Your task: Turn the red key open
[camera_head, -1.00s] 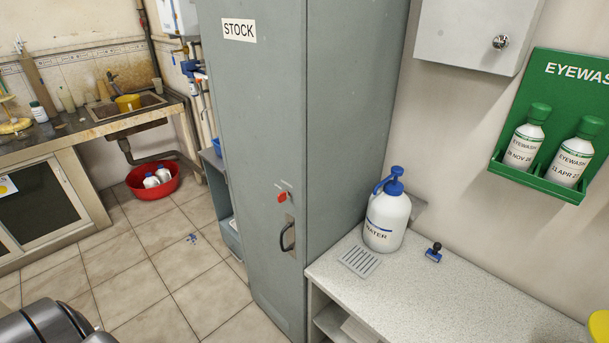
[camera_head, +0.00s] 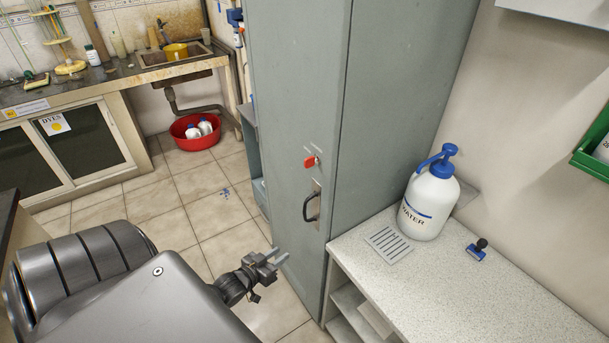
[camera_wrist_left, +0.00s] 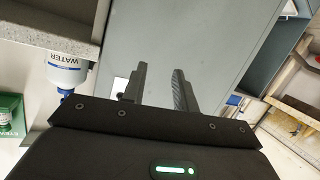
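The red key (camera_head: 310,161) sits in the lock on the front of the tall grey cabinet (camera_head: 295,90), above a dark pull handle (camera_head: 312,206). My left gripper (camera_head: 277,256) is open and empty, in front of the cabinet, below and left of the handle and key in the head view. In the left wrist view its two fingers (camera_wrist_left: 158,85) stand apart with nothing between them, against the grey cabinet face. The key cannot be made out in the wrist view. My right gripper is not in view.
Right of the cabinet is a speckled bench (camera_head: 440,290) with a white WATER bottle (camera_head: 427,205), a vent grate (camera_head: 388,244) and a small blue-based stamp (camera_head: 477,250). A green eyewash rack (camera_head: 592,150) is on the wall. A red basin (camera_head: 195,131) stands on the floor.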

